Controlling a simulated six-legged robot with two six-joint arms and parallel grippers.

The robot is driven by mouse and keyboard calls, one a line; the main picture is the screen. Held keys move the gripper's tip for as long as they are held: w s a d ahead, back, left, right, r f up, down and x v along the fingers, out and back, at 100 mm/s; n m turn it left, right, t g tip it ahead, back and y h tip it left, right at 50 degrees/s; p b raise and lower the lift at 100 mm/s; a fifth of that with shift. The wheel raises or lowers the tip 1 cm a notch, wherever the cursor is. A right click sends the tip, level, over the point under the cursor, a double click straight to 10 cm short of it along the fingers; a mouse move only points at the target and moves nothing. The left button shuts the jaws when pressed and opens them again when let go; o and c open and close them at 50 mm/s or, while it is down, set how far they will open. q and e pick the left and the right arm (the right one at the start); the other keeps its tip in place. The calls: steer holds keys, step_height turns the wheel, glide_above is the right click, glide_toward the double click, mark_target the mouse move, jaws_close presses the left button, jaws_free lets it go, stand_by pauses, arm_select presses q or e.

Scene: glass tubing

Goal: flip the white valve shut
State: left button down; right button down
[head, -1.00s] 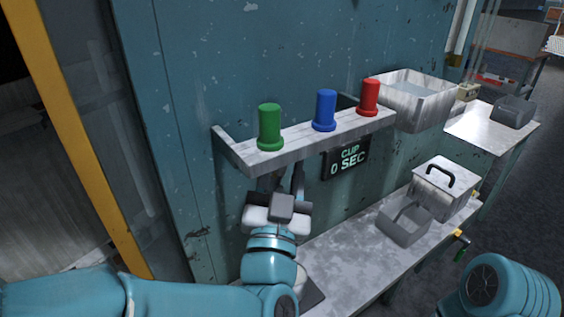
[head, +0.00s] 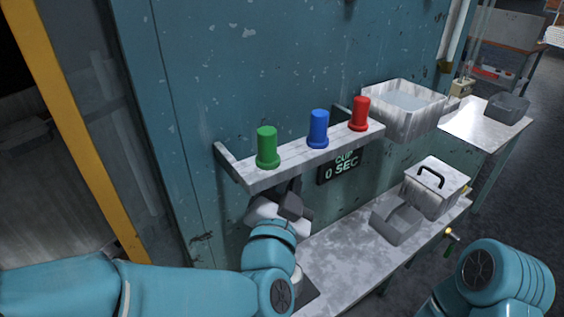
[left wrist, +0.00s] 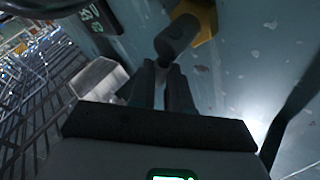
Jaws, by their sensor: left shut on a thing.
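My left gripper (head: 294,186) is under the wall shelf, below the green cylinder, its fingers partly hidden by the shelf and my wrist. In the head view the valve is hidden. My right gripper is out of view.
The shelf (head: 258,182) holds green (head: 267,148), blue (head: 317,130) and red (head: 360,114) cylinders. A sign (head: 340,168) reads "CUP 0 SEC". Below, a table (head: 340,248) bears a grey open box (head: 397,222) and a lidded box (head: 436,190). A yellow-and-green valve (head: 449,240) sits at its edge.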

arm_select(q)
steer(key=shift+w+d+m+g+p, duration=0.1)
steer(key=shift+m+g+p, duration=0.25)
steer(key=shift+m+g, duration=0.05)
steer(key=c, duration=1.1)
jaws_free()
steer(key=shift+w+f, duration=0.1)
steer(key=shift+f, duration=0.05)
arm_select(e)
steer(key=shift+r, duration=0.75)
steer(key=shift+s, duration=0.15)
